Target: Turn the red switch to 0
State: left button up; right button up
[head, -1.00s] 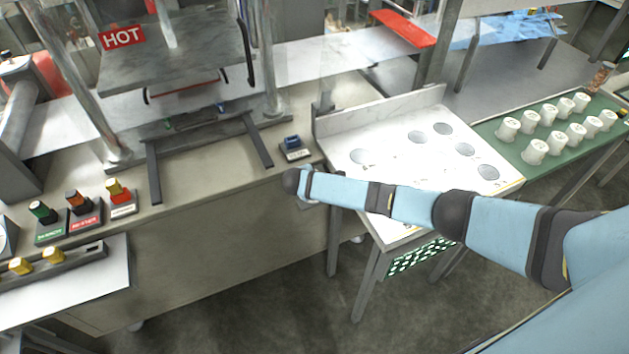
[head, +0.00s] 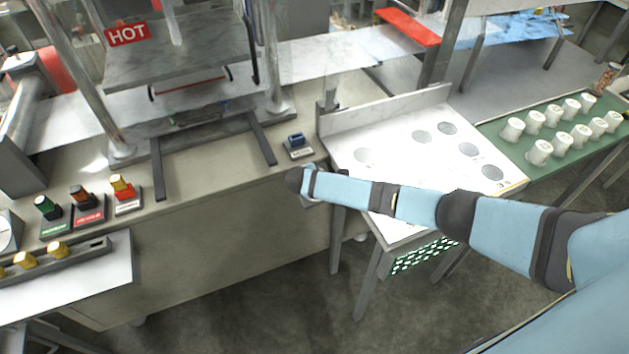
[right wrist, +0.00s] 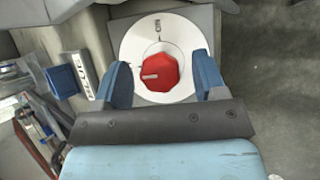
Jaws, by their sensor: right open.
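The red switch (right wrist: 158,72) is a faceted knob on a round white dial plate (right wrist: 192,50) in the right wrist view. A pale bar on the knob lies nearly level, towards its left side. A small dark mark stands on the plate above the knob. My right gripper (right wrist: 163,68) is open, with one blue finger on each side of the knob. Gaps show between the fingers and the knob. In the head view my right arm reaches left to the counter's front, and its gripper and the red switch are hidden. My left gripper is not in view.
A blue switch (head: 296,138) sits on the counter near my arm's end. A press with a HOT sign (head: 127,34) stands behind. Green, red and yellow-topped switches (head: 80,197) are at left. A white table with round holes (head: 400,150) and several white cups (head: 540,150) are at right.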

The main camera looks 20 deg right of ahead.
jog(key=v, duration=1.3)
jog(key=shift+r, duration=0.3)
jog(key=shift+s+a, duration=0.1)
jog(key=shift+a, duration=0.05)
